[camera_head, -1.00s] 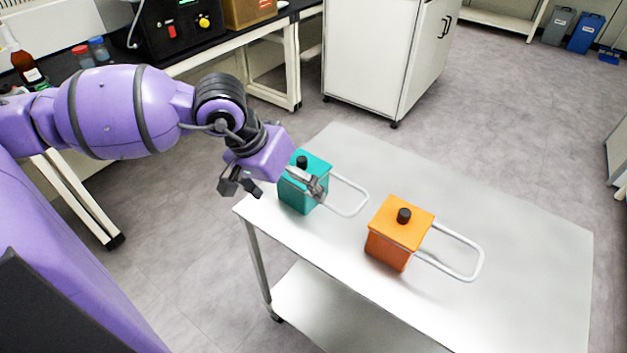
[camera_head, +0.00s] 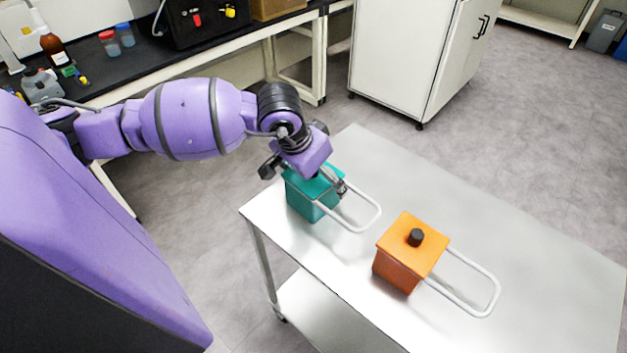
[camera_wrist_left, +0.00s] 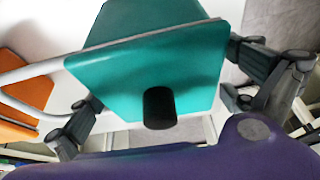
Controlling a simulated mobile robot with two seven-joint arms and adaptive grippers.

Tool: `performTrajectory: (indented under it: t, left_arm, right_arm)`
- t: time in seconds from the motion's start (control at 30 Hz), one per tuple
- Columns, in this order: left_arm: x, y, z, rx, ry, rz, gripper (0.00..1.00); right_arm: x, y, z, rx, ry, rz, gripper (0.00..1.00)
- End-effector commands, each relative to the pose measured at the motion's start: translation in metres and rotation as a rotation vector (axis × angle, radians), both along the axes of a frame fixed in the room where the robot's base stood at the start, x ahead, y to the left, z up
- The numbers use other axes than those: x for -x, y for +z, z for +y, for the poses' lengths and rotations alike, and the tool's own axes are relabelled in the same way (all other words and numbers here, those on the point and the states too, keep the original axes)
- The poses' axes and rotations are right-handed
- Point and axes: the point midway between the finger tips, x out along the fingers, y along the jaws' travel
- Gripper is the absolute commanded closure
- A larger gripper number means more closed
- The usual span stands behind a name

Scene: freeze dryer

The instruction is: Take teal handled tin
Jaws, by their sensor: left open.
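The teal tin (camera_head: 309,200) stands upright near the far left corner of the metal table, its white loop handle (camera_head: 362,222) pointing right. My left gripper (camera_head: 318,180) is over the tin and partly hides its lid. In the left wrist view the teal tin (camera_wrist_left: 160,85) with its black knob fills the middle. My left gripper (camera_wrist_left: 165,103) is open there, with one finger on each side of the tin and the handle running off to the left. I cannot tell whether either finger touches it. My right gripper is not in view.
An orange tin (camera_head: 402,265) with a similar white handle stands to the right on the metal table (camera_head: 520,250). The table's right part is clear. A black bench (camera_head: 95,75) with bottles and a white cabinet (camera_head: 405,60) stand behind.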

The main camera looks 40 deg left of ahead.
Motion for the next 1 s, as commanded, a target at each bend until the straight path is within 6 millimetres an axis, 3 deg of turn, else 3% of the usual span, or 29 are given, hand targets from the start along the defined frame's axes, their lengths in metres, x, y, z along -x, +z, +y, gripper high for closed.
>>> performTrajectory:
  t: [0.2,0.63,1.0]
  left_arm:
    - [-0.0002,-0.0004,0.0001,0.000,0.000,0.000,0.01]
    - [0.0001,-0.0004,0.0000,0.000,0.001,0.000,0.58]
    - [-0.0007,0.0042,0.0001,0.000,0.000,-0.002,0.59]
  right_arm:
    - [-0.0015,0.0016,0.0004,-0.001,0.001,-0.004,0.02]
    - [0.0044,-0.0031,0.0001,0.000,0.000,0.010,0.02]
    - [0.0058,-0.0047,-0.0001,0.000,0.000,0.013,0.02]
